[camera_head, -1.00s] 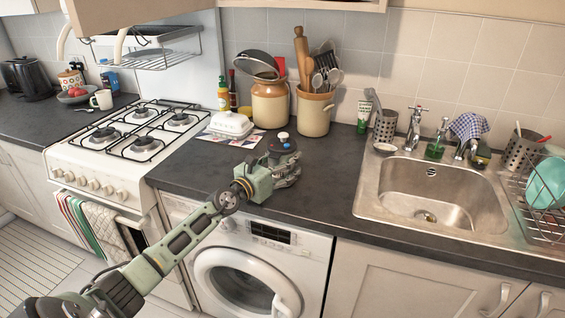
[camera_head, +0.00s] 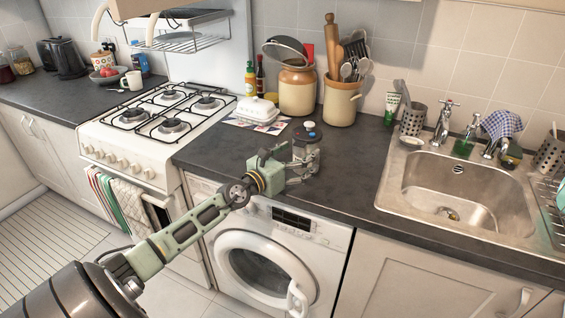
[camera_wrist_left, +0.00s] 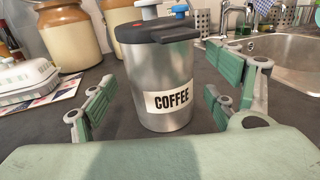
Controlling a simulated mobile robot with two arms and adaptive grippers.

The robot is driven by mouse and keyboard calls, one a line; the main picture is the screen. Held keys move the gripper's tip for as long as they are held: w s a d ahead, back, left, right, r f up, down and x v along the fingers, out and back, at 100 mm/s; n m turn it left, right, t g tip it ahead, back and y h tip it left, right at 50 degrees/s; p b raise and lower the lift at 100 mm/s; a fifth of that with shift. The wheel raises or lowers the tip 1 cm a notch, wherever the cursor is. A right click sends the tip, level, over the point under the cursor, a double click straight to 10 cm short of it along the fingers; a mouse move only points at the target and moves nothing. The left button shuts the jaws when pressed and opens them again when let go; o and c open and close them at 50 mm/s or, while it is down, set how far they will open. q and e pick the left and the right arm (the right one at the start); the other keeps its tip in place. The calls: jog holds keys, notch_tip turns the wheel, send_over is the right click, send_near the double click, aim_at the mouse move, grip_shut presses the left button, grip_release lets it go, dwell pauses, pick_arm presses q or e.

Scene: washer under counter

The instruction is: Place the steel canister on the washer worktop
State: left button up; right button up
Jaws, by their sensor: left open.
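The steel canister (camera_head: 308,134) stands upright on the dark worktop (camera_head: 225,146) above the washer (camera_head: 265,255). In the left wrist view the canister (camera_wrist_left: 163,75) shows a brushed metal body, a COFFEE label and a dark lid with a blue-tipped part. My left gripper (camera_head: 303,163) is at the canister, low over the front part of the worktop. Its green fingers are spread, one on each side of the canister, with gaps visible between them and the metal. The canister's base is partly hidden by the fingers in the head view. My right gripper is not in view.
A white butter dish (camera_head: 258,111) on a patterned mat, a brown-topped jar (camera_head: 297,92) and a utensil crock (camera_head: 341,102) stand behind the canister. The stove (camera_head: 150,135) is left, the sink (camera_head: 455,195) right. Clear worktop lies between canister and sink.

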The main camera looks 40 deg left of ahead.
pick_arm(q)
jog(key=s, duration=0.6)
jog(key=shift+s+a+f, duration=0.1)
jog(key=shift+s+a, duration=0.15)
jog(key=shift+s, duration=0.05)
jog(key=shift+s+b, duration=0.35)
jog(key=shift+s, duration=0.25)
